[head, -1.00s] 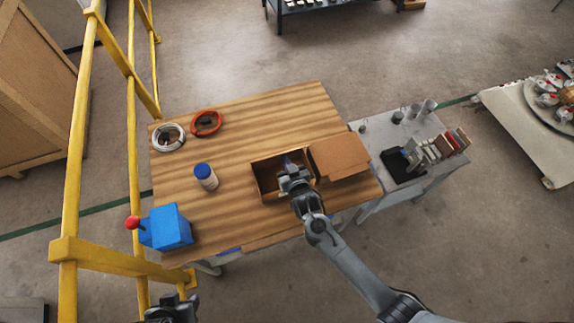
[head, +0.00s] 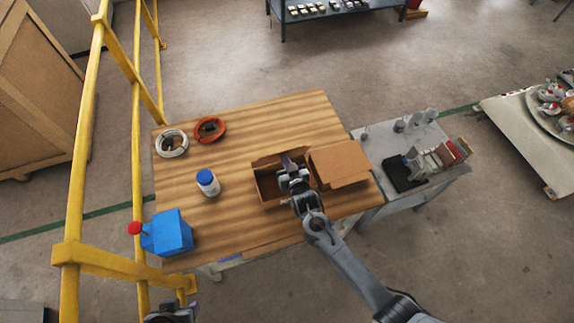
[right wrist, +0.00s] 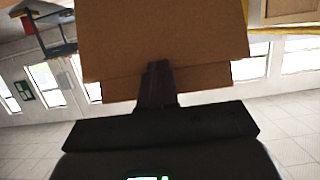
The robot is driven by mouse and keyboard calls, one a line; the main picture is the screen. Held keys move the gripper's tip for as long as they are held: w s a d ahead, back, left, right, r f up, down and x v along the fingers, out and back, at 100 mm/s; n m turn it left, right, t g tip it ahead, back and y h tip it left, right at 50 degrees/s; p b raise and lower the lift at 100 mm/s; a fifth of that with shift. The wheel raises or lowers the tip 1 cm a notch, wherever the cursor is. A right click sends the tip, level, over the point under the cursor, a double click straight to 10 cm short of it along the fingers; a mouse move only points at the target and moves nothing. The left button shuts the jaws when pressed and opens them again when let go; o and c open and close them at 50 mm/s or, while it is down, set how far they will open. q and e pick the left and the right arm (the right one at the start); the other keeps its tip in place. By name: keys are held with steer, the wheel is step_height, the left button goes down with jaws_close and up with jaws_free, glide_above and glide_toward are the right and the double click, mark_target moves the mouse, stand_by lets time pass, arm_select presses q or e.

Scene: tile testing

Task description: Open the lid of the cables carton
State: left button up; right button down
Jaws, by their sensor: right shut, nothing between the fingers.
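The brown cardboard carton (head: 267,185) sits on the wooden table (head: 250,120). It stands open at the top, and I see into its dark inside. A flat brown flap (head: 340,164) lies out to its right. My right gripper (head: 291,163) is over the carton's opening, shut and empty, and covers part of the inside. In the right wrist view the closed fingers (right wrist: 157,75) are in front of a brown cardboard panel (right wrist: 170,35); I cannot tell whether they touch it. My left gripper (head: 172,313) shows only partly at the bottom edge; its fingers are unclear.
On the table are a white cable coil (head: 172,143), a red coil (head: 210,130), a white bottle with a blue cap (head: 208,183) and a blue box with a red knob (head: 168,232). A grey side table (head: 385,143) stands right. A yellow railing (head: 75,180) runs along the left.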

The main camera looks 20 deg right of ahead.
mark_target(283, 152)
steer(key=shift+w+r, duration=0.2)
steer(key=shift+w, duration=0.1)
steer(key=shift+w+r, duration=0.3)
steer(key=shift+w, duration=0.4)
steer(key=shift+w+r, duration=0.3)
steer(key=shift+w, duration=0.5)
steer(key=shift+w+r+b, duration=0.25)
steer(key=shift+w, duration=0.4)
steer(key=shift+w+r+b, duration=0.2)
steer(key=shift+w+b, duration=0.05)
steer(key=shift+w, duration=0.55)
